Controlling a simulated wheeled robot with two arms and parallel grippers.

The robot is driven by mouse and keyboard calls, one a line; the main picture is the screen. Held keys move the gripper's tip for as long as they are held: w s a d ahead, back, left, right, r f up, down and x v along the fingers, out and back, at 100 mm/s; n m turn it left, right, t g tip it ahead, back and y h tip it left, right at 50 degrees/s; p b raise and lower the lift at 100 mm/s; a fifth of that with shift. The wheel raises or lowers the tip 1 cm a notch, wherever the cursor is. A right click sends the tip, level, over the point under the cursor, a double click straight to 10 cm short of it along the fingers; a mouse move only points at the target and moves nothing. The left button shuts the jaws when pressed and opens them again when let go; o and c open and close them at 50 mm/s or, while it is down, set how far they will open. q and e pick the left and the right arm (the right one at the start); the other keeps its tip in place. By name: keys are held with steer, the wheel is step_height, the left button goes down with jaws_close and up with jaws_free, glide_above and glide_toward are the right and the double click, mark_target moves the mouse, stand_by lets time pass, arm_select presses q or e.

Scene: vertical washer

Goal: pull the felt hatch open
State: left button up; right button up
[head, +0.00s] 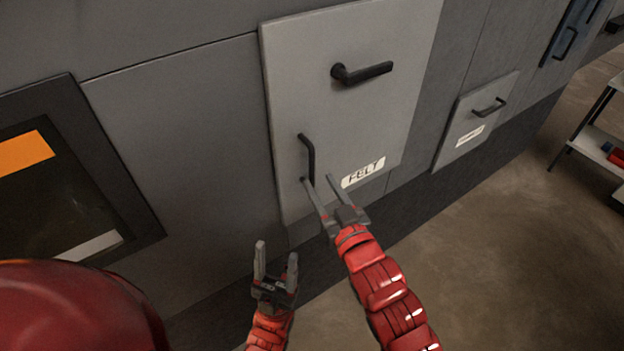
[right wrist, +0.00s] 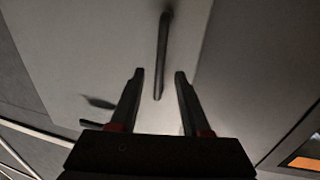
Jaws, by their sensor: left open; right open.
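The felt hatch (head: 400,40) is a light grey panel on the grey machine wall, with a "FELT" label (head: 363,172) low on it. It looks shut. A dark lever handle (head: 362,73) sits on its upper part, roughly sideways. A dark bar handle (head: 310,155) is at its lower left. My right gripper (head: 319,179) is open at the lower end of the bar handle. In the right wrist view the bar handle (right wrist: 164,45) lies ahead, its end between the open fingers (right wrist: 159,74); contact cannot be told. My left gripper (head: 275,250) is open and empty, lower left.
A smaller panel with its own handle (head: 489,107) and label is to the right. A dark-framed window (head: 60,190) is at the left. A shelf (head: 598,150) with red and blue items stands at the far right. Open floor (head: 480,260) lies at the lower right.

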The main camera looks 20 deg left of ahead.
mark_target(313, 172)
steer(key=p+x, duration=0.1)
steer(key=x, duration=0.3)
steer(key=shift+w+a+r+p, duration=0.1)
steer(key=shift+w+a+p, duration=0.2)
steer(key=shift+p, duration=0.1)
steer(key=shift+w+a, duration=0.25)
steer(key=shift+w, duration=0.1)
jaws_close()
stand_by(0.9)
